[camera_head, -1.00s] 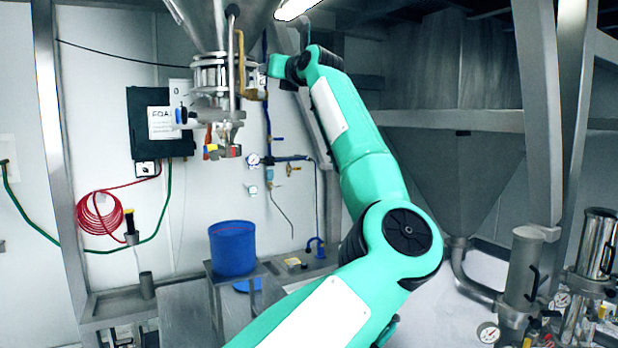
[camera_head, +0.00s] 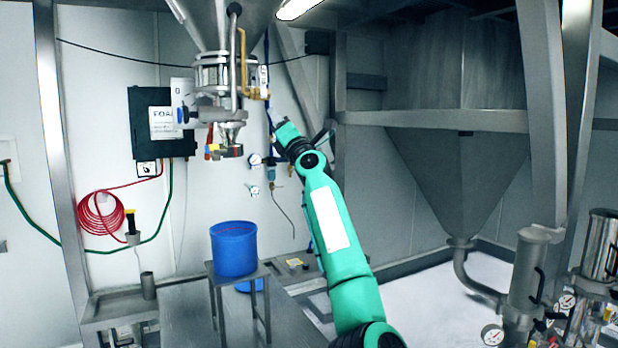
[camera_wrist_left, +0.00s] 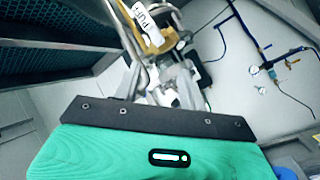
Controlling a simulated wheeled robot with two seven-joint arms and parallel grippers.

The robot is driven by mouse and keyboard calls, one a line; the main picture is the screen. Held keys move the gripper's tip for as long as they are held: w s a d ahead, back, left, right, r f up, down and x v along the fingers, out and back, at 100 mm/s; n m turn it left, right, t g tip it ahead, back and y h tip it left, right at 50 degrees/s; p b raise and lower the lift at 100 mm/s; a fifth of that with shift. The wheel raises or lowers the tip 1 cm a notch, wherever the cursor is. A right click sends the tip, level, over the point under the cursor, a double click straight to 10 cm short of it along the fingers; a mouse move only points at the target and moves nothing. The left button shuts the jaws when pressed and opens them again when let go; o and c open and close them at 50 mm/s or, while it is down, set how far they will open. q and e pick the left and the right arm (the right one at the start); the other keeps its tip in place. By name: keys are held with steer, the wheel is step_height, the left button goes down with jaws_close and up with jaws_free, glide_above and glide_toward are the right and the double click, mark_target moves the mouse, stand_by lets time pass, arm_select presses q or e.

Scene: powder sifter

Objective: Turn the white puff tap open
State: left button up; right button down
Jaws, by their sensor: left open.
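The white puff tap (camera_wrist_left: 147,27) shows at the top of the left wrist view, a white handle with dark letters, seen at an angle beside brass fittings. My left gripper (camera_wrist_left: 168,85) is open in the left wrist view. Its grey fingers point toward the fittings and the tap lies beyond them, apparently apart from them. In the head view my left arm rises from the bottom to the wrist (camera_head: 288,134), right of the hopper outlet; the fingers there are hard to make out. My right gripper is not in view.
The steel hopper outlet (camera_head: 222,115) hangs at upper left, with a brass pipe (camera_head: 244,62) beside it. A blue bucket (camera_head: 233,248) stands on a small stand below. Blue pipes with gauges (camera_head: 255,160) run along the wall behind. A dark box (camera_head: 160,124) hangs at left.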

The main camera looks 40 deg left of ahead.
arm_select(q)
steer(key=w+d+f+m+t+h, duration=0.1)
steer(key=d+f+m+t+h, duration=0.2)
steer(key=f+m+t, duration=0.3)
steer(key=w+d+f+m+t+h, duration=0.2)
steer(key=d+f+m+t+h, duration=0.2)
steer(key=m, duration=0.7)
steer(key=shift+w+f+t+h, duration=0.15)
steer(key=shift+f+t+h, duration=0.25)
steer(key=shift+f+t, duration=1.05)
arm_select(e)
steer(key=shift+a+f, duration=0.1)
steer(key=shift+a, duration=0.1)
arm_select(q)
steer(key=shift+f+g, duration=0.3)
steer(key=shift+g, duration=0.05)
